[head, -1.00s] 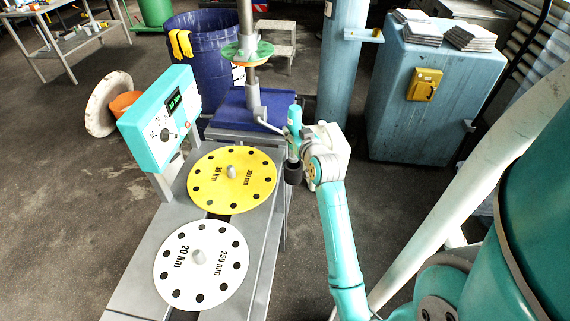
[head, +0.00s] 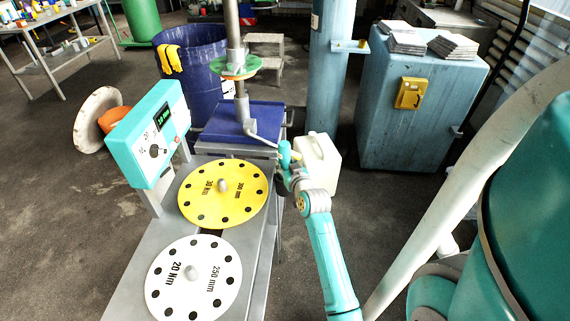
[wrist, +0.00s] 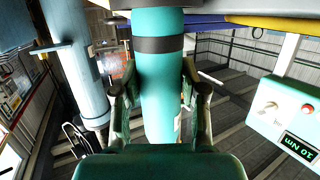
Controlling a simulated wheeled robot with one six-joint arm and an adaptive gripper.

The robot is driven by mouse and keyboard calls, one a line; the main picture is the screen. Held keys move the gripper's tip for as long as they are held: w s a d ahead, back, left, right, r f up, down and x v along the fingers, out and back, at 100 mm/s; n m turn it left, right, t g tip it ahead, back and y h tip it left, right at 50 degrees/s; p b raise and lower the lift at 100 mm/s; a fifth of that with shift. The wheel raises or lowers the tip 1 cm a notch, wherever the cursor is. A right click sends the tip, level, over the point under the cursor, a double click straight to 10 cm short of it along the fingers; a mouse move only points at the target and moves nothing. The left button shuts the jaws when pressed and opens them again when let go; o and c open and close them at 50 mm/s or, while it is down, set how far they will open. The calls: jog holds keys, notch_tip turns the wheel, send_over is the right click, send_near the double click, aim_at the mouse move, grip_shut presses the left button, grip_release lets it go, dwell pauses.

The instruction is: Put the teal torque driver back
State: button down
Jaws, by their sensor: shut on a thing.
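The teal torque driver (head: 285,155) is in my gripper (head: 292,168), at the right edge of the bench beside the yellow disc. In the wrist view the driver (wrist: 160,85), a teal cylinder with a black band, stands between the two fingers of my gripper (wrist: 160,95), which is shut on it. A bent grey rod (head: 262,137) runs from the column foot toward the driver's upper end. I cannot tell whether they touch. The driver's lower end is hidden in the head view.
The yellow disc (head: 223,203) and white disc (head: 193,272) lie on the grey bench. A teal display box (head: 146,137) stands on their left. The column (head: 236,60) rises over a blue plate (head: 238,121). A white canister (head: 318,162) stands right behind my gripper; a blue cylinder (head: 331,75) stands beyond.

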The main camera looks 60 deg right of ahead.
jog(key=c, duration=0.6)
grip_release()
jog(key=shift+f, duration=0.1)
jog(key=shift+c, duration=0.2)
